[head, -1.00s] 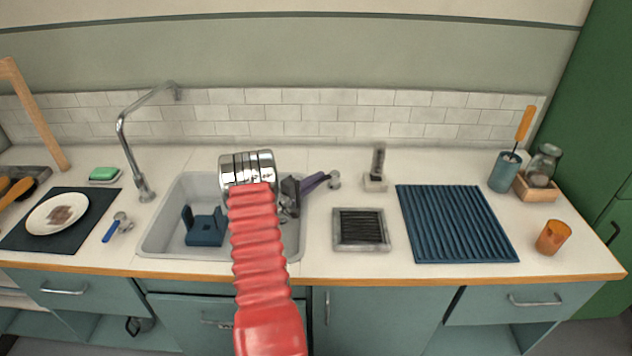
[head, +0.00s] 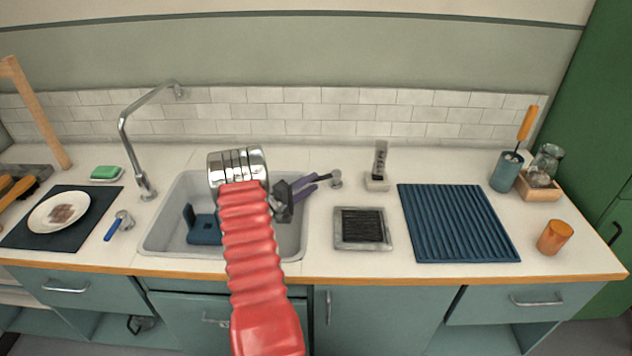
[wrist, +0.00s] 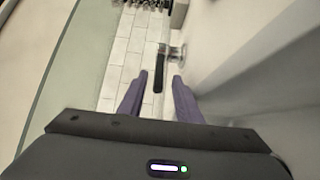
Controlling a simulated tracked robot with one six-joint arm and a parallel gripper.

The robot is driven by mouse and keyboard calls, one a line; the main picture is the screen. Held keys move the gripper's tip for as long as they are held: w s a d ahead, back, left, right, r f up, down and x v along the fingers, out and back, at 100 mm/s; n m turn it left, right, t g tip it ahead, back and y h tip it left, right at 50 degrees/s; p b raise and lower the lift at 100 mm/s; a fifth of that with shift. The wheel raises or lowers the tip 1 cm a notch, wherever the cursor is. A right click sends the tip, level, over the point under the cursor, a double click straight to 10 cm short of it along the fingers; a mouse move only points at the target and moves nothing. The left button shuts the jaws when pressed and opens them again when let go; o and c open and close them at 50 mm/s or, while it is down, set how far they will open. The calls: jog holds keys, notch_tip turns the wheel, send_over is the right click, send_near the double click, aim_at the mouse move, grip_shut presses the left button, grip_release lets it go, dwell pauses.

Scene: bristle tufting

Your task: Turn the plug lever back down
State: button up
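The plug lever is a black handle on a round metal knob (head: 336,179) at the right rim of the sink. In the wrist view the lever (wrist: 159,75) runs from its metal base toward me. My gripper (head: 314,183) is over the right side of the sink, with its purple fingers pointing at the knob. In the wrist view my gripper (wrist: 160,79) is open. The lever's free end shows between the two fingertips, with a gap visible on each side. I cannot tell if it is level with them in height.
The sink (head: 153,237) holds a blue block-like holder (head: 204,231). Right of the knob are a small upright brush (head: 380,160), a grey framed tray (head: 344,242) and a blue ribbed mat (head: 458,224).

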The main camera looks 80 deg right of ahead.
jog(key=v, duration=1)
jog(key=shift+s, duration=0.1)
jog(key=shift+c, duration=0.4)
